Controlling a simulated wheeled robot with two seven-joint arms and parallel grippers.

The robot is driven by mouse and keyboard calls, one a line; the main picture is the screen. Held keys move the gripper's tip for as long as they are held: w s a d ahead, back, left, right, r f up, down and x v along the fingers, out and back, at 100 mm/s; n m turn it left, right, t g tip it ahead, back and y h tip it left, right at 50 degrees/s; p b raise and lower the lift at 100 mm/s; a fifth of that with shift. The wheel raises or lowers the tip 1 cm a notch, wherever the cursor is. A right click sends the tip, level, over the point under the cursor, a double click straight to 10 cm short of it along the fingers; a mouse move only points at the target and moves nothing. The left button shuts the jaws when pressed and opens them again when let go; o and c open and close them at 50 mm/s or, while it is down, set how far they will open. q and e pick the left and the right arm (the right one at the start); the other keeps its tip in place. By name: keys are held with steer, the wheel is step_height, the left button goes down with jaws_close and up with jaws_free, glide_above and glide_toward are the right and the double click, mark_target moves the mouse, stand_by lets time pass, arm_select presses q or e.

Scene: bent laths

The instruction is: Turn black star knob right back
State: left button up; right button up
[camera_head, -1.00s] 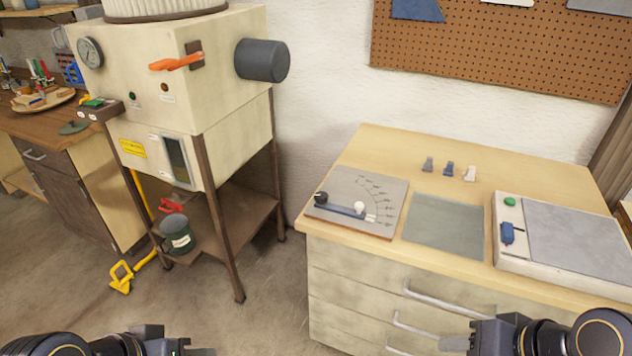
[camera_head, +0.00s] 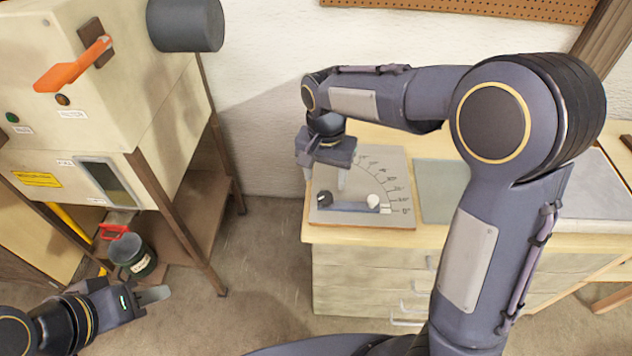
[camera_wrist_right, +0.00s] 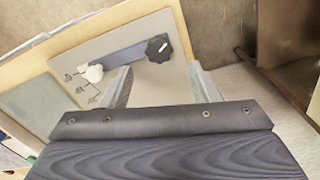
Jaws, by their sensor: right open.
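The black star knob (camera_head: 324,197) sits at the left end of a dark blue bar on a grey plate (camera_head: 388,163) with an angle scale. It also shows in the right wrist view (camera_wrist_right: 158,48), with a white mark on its top.
The bench top has a grey-green mat (camera_head: 433,190) right of the plate, partly behind my right arm. At the left stands a cream machine (camera_head: 165,100) with an orange lever (camera_head: 72,65) and a dark can (camera_head: 131,256) below. Floor between them is clear.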

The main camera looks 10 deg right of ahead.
mark_target(325, 196)
step_height(325, 196, down, 6)
steer(key=shift+f, duration=0.2)
steer(key=shift+c, duration=0.3)
steer(key=shift+d, duration=0.1)
steer(key=c, duration=0.9)
